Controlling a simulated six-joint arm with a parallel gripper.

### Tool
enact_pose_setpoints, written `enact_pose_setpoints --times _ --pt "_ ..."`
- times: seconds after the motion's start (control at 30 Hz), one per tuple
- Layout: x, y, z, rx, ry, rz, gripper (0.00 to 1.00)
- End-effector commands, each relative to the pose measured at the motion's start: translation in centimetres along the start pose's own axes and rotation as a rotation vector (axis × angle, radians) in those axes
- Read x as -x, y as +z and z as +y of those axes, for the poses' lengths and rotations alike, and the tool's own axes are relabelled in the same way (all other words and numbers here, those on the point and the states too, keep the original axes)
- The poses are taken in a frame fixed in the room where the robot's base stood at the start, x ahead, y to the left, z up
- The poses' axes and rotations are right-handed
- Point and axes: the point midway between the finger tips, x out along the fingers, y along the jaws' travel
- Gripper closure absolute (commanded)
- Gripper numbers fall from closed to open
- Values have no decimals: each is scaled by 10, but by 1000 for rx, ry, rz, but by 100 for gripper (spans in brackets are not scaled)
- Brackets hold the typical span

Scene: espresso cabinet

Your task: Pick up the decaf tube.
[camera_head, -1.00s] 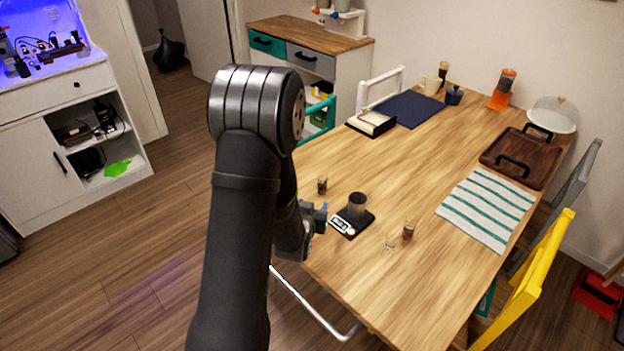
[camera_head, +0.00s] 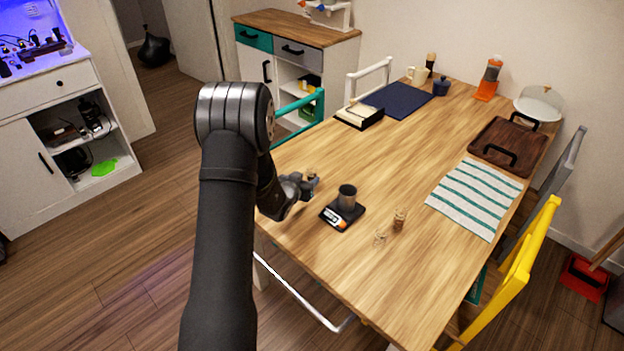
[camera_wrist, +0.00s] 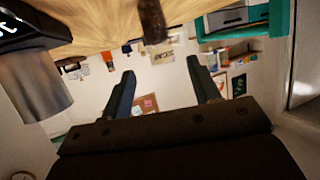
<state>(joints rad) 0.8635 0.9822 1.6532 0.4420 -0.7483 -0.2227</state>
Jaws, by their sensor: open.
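Two small clear tubes with brown contents stand on the wooden table (camera_head: 345,150); no label is readable, so I cannot tell which is decaf. One tube (camera_head: 312,173) is at the table's near left side, partly hidden by my gripper (camera_head: 309,184). The other tube (camera_head: 399,220) stands right of the scale. In the wrist view, my gripper (camera_wrist: 162,68) is open with nothing between its fingers. A brown tube (camera_wrist: 153,22) shows at the top of that view, above the gap and apart from both fingertips.
A small clear glass (camera_head: 380,237) stands near the other tube. A striped cloth (camera_head: 475,198) lies farther right.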

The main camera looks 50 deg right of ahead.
Motion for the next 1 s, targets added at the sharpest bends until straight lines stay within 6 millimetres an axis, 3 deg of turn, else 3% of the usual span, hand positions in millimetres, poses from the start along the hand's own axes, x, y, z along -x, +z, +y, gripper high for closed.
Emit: enact_pose_setpoints --times 0.1,0.33,0.6,0.93,1.0 --pt "-15 0 0 0 0 0 44" --pt "-31 2 0 0 0 -1 44" --pt "-67 5 -1 -1 0 0 44" --pt "-73 5 -1 0 -1 0 44" --pt "-73 5 -1 0 -1 0 58"
